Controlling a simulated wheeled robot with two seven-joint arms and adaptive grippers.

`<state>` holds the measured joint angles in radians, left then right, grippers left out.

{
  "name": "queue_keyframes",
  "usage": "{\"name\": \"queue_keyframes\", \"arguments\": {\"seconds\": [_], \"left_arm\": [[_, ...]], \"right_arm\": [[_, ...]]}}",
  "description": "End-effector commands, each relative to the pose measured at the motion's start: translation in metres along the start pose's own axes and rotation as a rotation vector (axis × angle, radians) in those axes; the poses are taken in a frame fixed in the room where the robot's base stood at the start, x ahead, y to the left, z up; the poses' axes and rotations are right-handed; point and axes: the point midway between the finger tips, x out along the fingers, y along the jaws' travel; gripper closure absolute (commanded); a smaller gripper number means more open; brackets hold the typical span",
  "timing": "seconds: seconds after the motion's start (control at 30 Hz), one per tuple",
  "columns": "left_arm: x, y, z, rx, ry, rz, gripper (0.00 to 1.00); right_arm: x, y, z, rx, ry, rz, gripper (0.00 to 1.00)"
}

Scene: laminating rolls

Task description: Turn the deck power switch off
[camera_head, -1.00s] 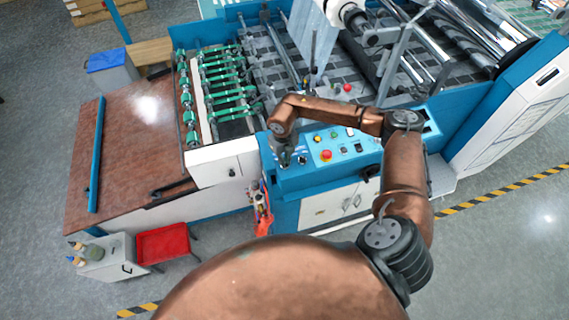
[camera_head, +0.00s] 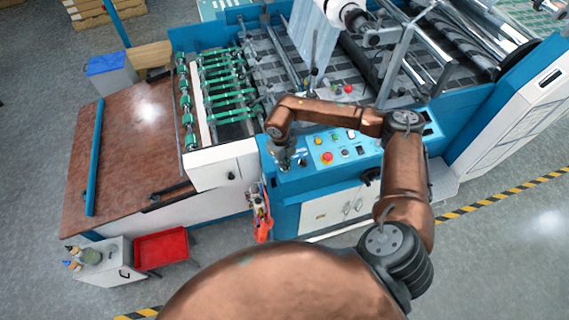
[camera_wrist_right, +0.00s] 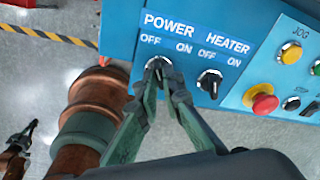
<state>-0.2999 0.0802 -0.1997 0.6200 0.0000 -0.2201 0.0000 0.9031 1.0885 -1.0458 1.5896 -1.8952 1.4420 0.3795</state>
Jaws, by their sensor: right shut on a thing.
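The power switch (camera_wrist_right: 157,66) sits on the blue deck panel under the word POWER, with OFF to its left and ON to its right. My right gripper (camera_wrist_right: 159,72) is shut on its knob in the right wrist view. The fingers cover most of the knob, so I cannot tell which way it points. In the head view my right gripper (camera_head: 284,163) is at the left end of the blue control panel (camera_head: 312,176), small and partly hidden by its wrist. A dark gripper, seemingly my left one (camera_wrist_right: 20,140), shows at the left edge of the right wrist view, too small to judge.
The heater switch (camera_wrist_right: 210,80) is just right of the power switch. A red emergency button (camera_wrist_right: 262,100) and a yellow button (camera_wrist_right: 290,52) lie further right. The laminating machine's green rollers (camera_head: 228,88) stand behind. A red tray (camera_head: 161,249) is at lower left.

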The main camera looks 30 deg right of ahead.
Motion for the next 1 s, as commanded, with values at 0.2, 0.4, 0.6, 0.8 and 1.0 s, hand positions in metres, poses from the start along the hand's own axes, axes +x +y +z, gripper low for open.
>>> {"name": "queue_keyframes", "arguments": {"seconds": [0.2,0.4,0.6,0.8,1.0], "left_arm": [[0.0,0.0,0.0,0.0,0.0,0.0,1.0],[0.0,0.0,0.0,0.0,0.0,0.0,1.0],[0.0,0.0,0.001,0.0,-0.001,0.0,1.0],[0.0,0.0,0.001,0.0,0.0,0.0,1.0],[0.0,0.0,0.0,0.0,0.0,0.0,1.0]], "right_arm": [[-0.001,-0.001,0.0,0.0,-0.001,-0.001,0.81],[0.0,0.0,0.0,0.001,0.0,-0.001,0.75],[-0.003,-0.001,0.0,0.001,-0.001,-0.001,0.75],[-0.03,-0.001,0.001,0.0,-0.003,-0.001,0.75],[-0.073,-0.001,0.002,0.0,-0.004,-0.002,0.75]]}}
